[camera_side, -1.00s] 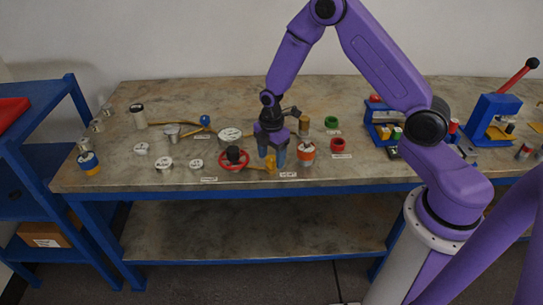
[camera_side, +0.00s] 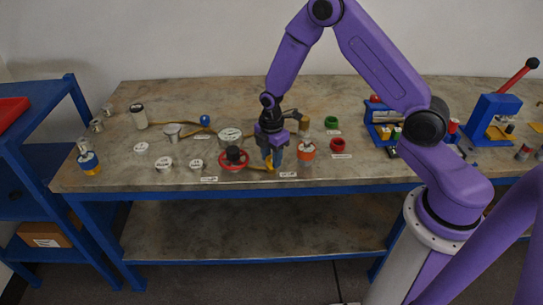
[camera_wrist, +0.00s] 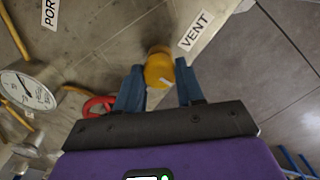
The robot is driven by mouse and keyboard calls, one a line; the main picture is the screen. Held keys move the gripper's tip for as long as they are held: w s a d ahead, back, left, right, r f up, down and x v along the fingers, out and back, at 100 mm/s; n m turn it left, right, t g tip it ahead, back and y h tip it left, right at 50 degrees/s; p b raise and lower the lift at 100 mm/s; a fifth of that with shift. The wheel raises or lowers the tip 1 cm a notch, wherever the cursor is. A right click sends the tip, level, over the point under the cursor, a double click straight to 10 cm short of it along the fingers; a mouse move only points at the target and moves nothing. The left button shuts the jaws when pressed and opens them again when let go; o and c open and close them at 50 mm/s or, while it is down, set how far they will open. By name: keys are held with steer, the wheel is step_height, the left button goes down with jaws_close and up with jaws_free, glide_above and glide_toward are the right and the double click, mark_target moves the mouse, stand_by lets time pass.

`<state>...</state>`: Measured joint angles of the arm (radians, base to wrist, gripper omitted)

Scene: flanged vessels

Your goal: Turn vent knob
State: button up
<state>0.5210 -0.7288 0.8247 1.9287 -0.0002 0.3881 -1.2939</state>
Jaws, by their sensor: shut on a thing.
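The yellow vent knob (camera_wrist: 158,68) sits near the front edge of the bench, beside the white label reading VENT (camera_wrist: 196,30). In the side view the knob (camera_side: 270,168) is partly hidden by my fingers. My gripper (camera_wrist: 159,75) points down with its blue fingers on either side of the knob, shut on it. In the side view my gripper (camera_side: 273,162) is low over the front of the bench. The knob's exact angle is hard to tell.
A red handwheel (camera_side: 233,161) is close on the left, and an orange and white vessel (camera_side: 306,151) close on the right. A dial gauge (camera_wrist: 27,89) shows in the wrist view. The bench's front edge (camera_side: 250,187) is near.

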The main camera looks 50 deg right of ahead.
steer(key=m, duration=0.8)
steer(key=shift+m, duration=0.3)
steer(key=m, duration=0.4)
steer(key=shift+m, duration=2.3)
steer(key=o, duration=1)
steer(key=shift+o, duration=0.2)
step_height(320, 180, up, 18)
steer(key=shift+f, duration=0.25)
